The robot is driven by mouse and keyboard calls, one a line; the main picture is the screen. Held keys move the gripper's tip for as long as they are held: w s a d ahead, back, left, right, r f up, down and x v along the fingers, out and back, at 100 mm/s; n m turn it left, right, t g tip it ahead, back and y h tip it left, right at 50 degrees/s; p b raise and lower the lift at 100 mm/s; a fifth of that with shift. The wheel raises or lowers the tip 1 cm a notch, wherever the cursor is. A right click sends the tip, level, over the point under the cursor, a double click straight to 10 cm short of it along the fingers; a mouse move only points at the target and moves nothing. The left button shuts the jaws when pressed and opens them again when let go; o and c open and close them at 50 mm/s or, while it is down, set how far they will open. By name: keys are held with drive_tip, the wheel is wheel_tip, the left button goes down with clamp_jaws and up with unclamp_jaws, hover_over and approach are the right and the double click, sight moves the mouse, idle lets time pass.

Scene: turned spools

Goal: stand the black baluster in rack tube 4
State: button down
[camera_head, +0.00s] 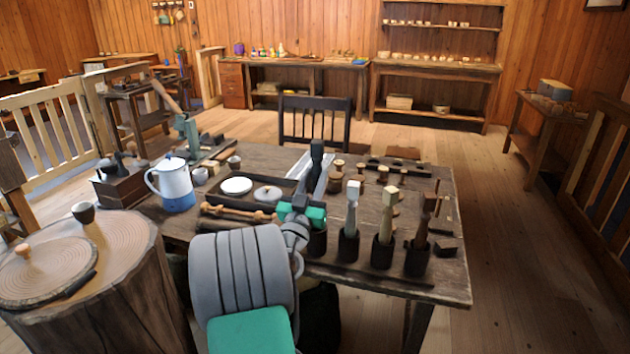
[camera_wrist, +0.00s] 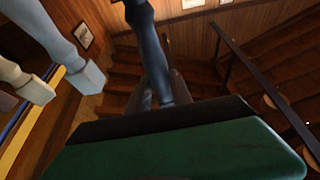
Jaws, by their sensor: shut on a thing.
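The black baluster (camera_head: 317,160) stands roughly upright in the head view, its square dark block at the top. My gripper (camera_head: 312,210), with green sides, is shut on it low down. In the wrist view the black baluster (camera_wrist: 152,58) rises from my gripper (camera_wrist: 172,108). A dark rack tube (camera_head: 317,244) is directly below my gripper, leftmost of the tubes in view. My gripper hides the baluster's lower end, so I cannot tell whether it is inside that tube. No tube numbers are readable.
Tubes to the right hold a pale grey baluster (camera_head: 352,205), a cream baluster (camera_head: 388,215) and a dark brown baluster (camera_head: 422,220). The grey one is close beside my gripper. A blue-and-white jug (camera_head: 176,187) and white lid (camera_head: 236,185) stand left on the table (camera_head: 448,270).

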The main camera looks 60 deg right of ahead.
drive_tip(key=shift+f+b, duration=0.6)
drive_tip(key=shift+b, duration=0.3)
drive_tip(key=shift+f+b, duration=1.25)
drive_tip(key=shift+b, duration=0.2)
drive_tip(key=shift+f, duration=0.1)
wheel_tip(320, 180, down, 3)
drive_tip(key=b, duration=0.4)
drive_tip(key=c, duration=1.1)
unclamp_jaws()
